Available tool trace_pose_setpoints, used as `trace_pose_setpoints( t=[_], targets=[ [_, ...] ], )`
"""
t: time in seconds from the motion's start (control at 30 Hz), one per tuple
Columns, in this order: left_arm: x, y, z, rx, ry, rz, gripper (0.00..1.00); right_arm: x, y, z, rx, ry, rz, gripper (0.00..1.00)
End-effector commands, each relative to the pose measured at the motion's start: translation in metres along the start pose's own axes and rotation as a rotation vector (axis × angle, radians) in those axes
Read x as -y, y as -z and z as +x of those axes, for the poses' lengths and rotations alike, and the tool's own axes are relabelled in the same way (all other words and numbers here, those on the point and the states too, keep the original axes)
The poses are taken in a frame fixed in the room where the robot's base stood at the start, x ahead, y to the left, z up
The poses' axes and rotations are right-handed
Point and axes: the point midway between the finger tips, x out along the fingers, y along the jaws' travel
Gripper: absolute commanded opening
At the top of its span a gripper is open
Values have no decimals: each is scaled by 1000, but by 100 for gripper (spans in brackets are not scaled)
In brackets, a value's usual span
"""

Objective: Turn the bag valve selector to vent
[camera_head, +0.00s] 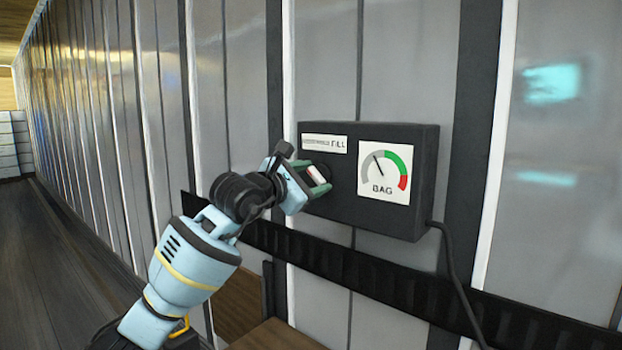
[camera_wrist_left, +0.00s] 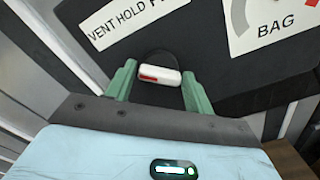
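The bag valve selector (camera_wrist_left: 160,75) is a white bar with a red mark on a dark round knob, on the front of a black box (camera_head: 400,224). It also shows in the head view (camera_head: 316,176). In the wrist view its red mark is towards the left end. A white label (camera_wrist_left: 112,25) above it reads VENT HOLD and then FILL. My left gripper (camera_head: 311,178) has its green fingers spread apart, one at each end of the bar. I cannot tell if they touch it. My right gripper is not in view.
A gauge (camera_head: 384,174) marked BAG is right of the selector, its needle in the grey part. A cable (camera_head: 450,262) hangs from the box's right side. A black ribbed rail (camera_head: 390,282) runs along the grey panelled wall below. Open floor (camera_head: 60,270) lies at left.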

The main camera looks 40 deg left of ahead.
Motion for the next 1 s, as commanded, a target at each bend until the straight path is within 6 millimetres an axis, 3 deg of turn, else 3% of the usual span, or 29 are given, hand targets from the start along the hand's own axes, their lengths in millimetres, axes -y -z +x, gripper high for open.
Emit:
trace_pose_setpoints(
  t=[0.1,0.47,1.0],
  targets=[
    [0,0,0,0,0,1,67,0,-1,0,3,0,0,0],
    [0,1,-4,-1,0,3,67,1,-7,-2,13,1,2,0],
    [1,2,-71,-2,1,4,67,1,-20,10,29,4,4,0]
  ],
)
